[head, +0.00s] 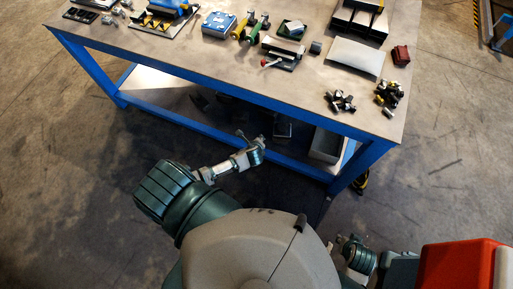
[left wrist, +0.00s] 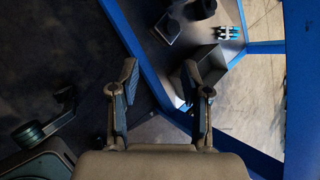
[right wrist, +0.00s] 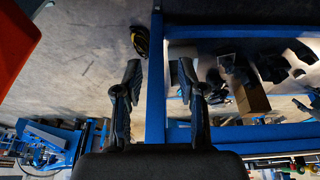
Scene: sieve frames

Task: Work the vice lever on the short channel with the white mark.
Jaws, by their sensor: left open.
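A small vice (head: 284,48) stands near the front edge of the blue-framed table, with a lever with a red knob (head: 265,62) on its left front. A pale channel-like piece lies across the vice, but I cannot tell whether it bears a white mark. My left gripper (head: 256,143) is below and in front of the tabletop, away from the vice. In the left wrist view its fingers (left wrist: 160,78) are apart and empty. My right gripper (head: 345,240) is low at the right, partly hidden by my body. In the right wrist view its fingers (right wrist: 160,75) are apart and empty.
The table (head: 200,62) has a blue frame and a lower shelf with boxes. A blue box (head: 220,25), a grey plate (head: 355,57), a dark red block (head: 401,55) and small loose parts (head: 341,101) lie on top. The front left tabletop is clear.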

